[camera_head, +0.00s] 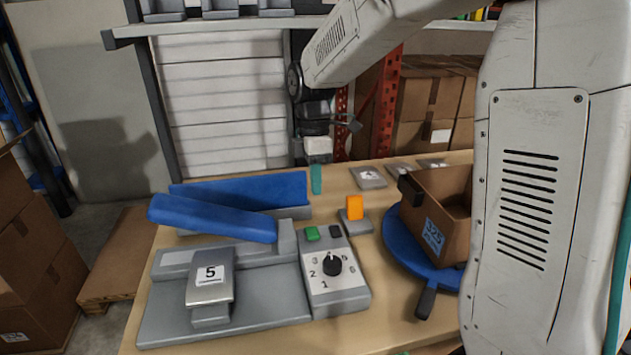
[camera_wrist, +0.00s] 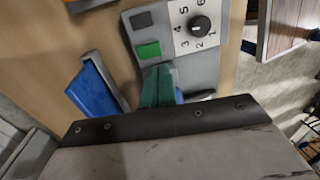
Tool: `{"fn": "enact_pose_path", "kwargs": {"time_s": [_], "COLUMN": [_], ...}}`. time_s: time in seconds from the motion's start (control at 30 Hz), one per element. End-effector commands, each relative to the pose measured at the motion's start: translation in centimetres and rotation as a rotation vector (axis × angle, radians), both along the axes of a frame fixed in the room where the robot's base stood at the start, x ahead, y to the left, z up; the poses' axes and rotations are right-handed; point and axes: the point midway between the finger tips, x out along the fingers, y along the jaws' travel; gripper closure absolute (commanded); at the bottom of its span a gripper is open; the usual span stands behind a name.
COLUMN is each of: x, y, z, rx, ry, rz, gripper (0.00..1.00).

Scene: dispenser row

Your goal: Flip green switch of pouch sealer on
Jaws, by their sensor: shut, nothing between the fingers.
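The pouch sealer (camera_head: 215,320) is a grey machine with a raised blue arm (camera_head: 215,217) and a pouch marked 5 on its bed. Its control box (camera_head: 337,298) has a black numbered dial (camera_head: 331,264), a black switch (camera_head: 335,231) and the green switch (camera_head: 312,233). In the wrist view, the green switch (camera_wrist: 148,50) lies just beyond the teal fingertips of my gripper (camera_wrist: 158,75). In the head view, my gripper (camera_head: 316,180) points down behind and above the control box. It is shut and empty. Whether it touches the switch cannot be told.
A blue trough (camera_head: 245,190) lies behind the sealer. An orange block (camera_head: 355,208) on a grey base stands right of the control box. A cardboard box (camera_head: 425,220) sits on a blue round stand (camera_head: 400,250) at right. Flat grey pads (camera_head: 368,177) lie at the back.

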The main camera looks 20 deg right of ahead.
Motion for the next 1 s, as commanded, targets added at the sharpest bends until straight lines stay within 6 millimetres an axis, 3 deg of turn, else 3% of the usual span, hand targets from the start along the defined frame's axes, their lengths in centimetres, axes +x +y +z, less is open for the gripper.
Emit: {"fn": "enact_pose_path", "kwargs": {"time_s": [0.3,0.5,1.0], "x": [-1.4,-1.8,-2.0], "y": [0.2,0.3,0.4], "z": [-6.8,-9.4,-10.3], "rx": [0.0,0.0,0.0], "ry": [0.004,0.001,-0.002], "rz": [0.0,0.0,0.0], "gripper": [1.0,1.0,1.0]}}
